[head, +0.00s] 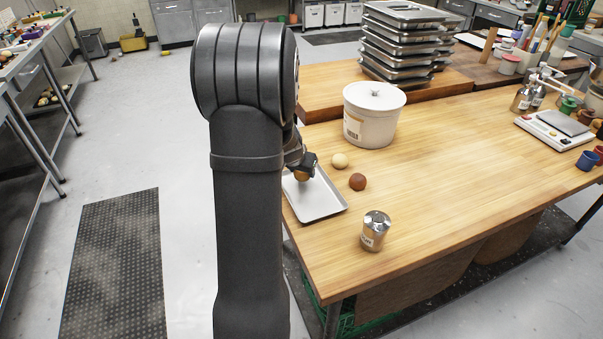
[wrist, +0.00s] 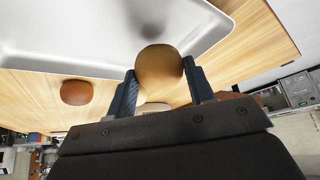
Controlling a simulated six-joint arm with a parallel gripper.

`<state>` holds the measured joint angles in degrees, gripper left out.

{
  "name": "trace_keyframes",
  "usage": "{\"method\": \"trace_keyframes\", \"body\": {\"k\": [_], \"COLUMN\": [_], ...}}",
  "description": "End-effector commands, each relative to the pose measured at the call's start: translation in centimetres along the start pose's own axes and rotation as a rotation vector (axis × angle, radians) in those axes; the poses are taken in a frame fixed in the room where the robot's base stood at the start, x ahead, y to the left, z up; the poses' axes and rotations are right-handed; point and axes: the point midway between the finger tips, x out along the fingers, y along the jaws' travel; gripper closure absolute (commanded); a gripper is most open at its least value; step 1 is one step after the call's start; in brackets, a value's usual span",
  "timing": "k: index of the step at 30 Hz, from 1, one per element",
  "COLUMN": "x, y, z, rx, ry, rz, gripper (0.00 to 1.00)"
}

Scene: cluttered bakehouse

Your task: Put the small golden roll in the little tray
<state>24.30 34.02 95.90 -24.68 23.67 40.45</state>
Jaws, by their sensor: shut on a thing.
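The small golden roll (wrist: 159,73) is between the two fingers of my gripper (wrist: 160,90) in the wrist view, and the fingers are shut on it. In the head view the roll (head: 301,175) shows just under my gripper (head: 303,168), over the far part of the little tray. The little tray (head: 318,206) is white and shallow and lies at the left edge of the wooden table; it also shows in the wrist view (wrist: 85,30). I cannot tell whether the roll touches the tray. My arm hides part of the tray's left side.
A pale ball (head: 340,160) and a brown roll (head: 357,182) lie right of the tray. A metal tin (head: 375,231) stands near the front edge. A white lidded tub (head: 372,118) stands behind. The table's middle is clear.

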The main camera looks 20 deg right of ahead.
Motion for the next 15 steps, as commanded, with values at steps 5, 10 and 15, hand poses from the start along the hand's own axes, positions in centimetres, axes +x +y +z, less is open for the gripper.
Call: {"method": "trace_keyframes", "body": {"k": [5, 10, 15], "x": [1.22, 1.19, 1.47], "y": [0.04, 0.04, 0.05], "z": [0.72, 0.69, 0.85], "rx": [-0.001, -0.001, -0.001], "ry": [0.000, 0.000, 0.000], "rz": [0.000, 0.000, 0.000], "gripper": [0.64, 0.64, 0.44]}}
